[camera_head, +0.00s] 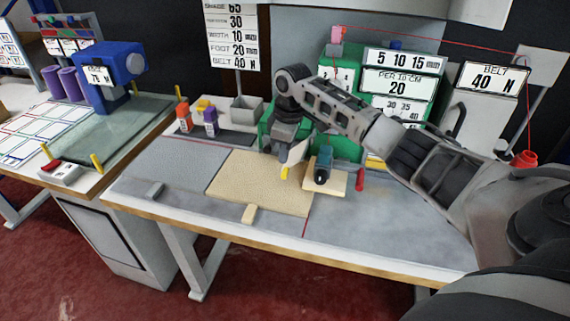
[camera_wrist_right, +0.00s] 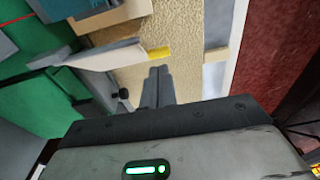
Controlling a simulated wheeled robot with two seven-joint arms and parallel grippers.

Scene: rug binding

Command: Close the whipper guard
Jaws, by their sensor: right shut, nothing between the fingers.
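The whipper (camera_head: 345,90) is a green machine at the back of the table, and its green body also fills the left of the right wrist view (camera_wrist_right: 30,100). A pale grey plate with a yellow tip, which looks like the guard (camera_wrist_right: 100,57), juts out from it over the beige rug. In the head view its yellow tip (camera_head: 285,173) shows below my right gripper (camera_head: 283,152). My right gripper's dark fingers (camera_wrist_right: 158,85) are closed together and empty, beside the plate's tip; I cannot tell if they touch it. The arm hides much of the machine. My left gripper is not in view.
The beige rug (camera_head: 255,185) lies on the grey table, with a small beige block (camera_head: 249,213) at its front edge. A teal tool (camera_head: 323,165) on a wooden block and a red cylinder (camera_head: 360,179) stand right of the gripper. The table's front right is clear.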

